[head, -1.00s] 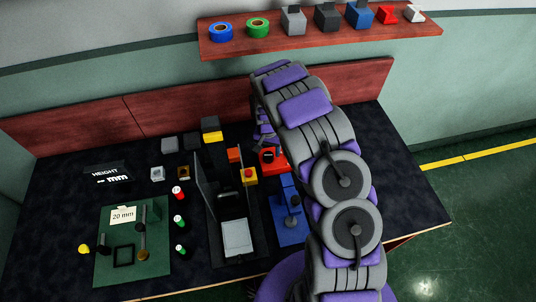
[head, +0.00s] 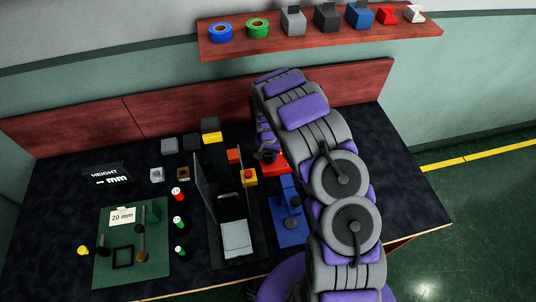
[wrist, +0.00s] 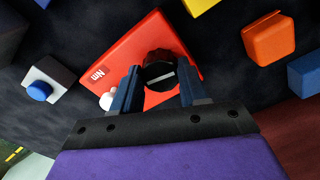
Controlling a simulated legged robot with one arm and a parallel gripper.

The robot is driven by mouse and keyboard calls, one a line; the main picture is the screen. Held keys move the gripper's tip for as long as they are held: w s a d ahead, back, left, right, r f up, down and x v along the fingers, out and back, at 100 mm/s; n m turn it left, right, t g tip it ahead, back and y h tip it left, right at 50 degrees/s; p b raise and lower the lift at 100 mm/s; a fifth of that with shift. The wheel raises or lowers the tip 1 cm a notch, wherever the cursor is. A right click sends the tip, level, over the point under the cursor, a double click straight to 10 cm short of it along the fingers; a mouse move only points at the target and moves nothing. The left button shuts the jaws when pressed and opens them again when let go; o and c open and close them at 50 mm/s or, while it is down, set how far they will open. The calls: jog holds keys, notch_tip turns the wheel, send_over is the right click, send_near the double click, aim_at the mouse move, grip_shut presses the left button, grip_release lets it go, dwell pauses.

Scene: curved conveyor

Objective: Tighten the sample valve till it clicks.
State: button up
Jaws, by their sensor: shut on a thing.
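The sample valve appears to be a red block (wrist: 135,55) marked "Nm", with a round black knob (wrist: 163,60) bearing a light line across its face. My gripper (wrist: 160,80) has its two blue-grey fingers on either side of the knob and is shut on it. The line on the knob runs nearly level in the wrist view, with a slight tilt. In the head view the red block (head: 275,165) is partly hidden by my arm, and the finger contact is too small to make out.
In the wrist view, an orange block (wrist: 270,42) lies right and a block with a blue button (wrist: 40,91) left. In the head view, a yellow block with a red button (head: 249,178) and a blue fixture (head: 286,215) stand close by. A green board (head: 112,270) lies left.

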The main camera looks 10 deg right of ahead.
aim_at(267, 156)
jog(key=shift+c, duration=0.9)
jog(key=shift+m+b, duration=0.55)
jog(key=shift+m, duration=1.45)
jog(key=o, duration=1.1)
jog(key=shift+a, duration=0.1)
jog(key=shift+c, duration=0.2)
notch_tip(267, 156, up, 17)
jog(key=p, duration=0.2)
jog(key=shift+r, duration=0.15)
jog(key=shift+w, duration=0.1)
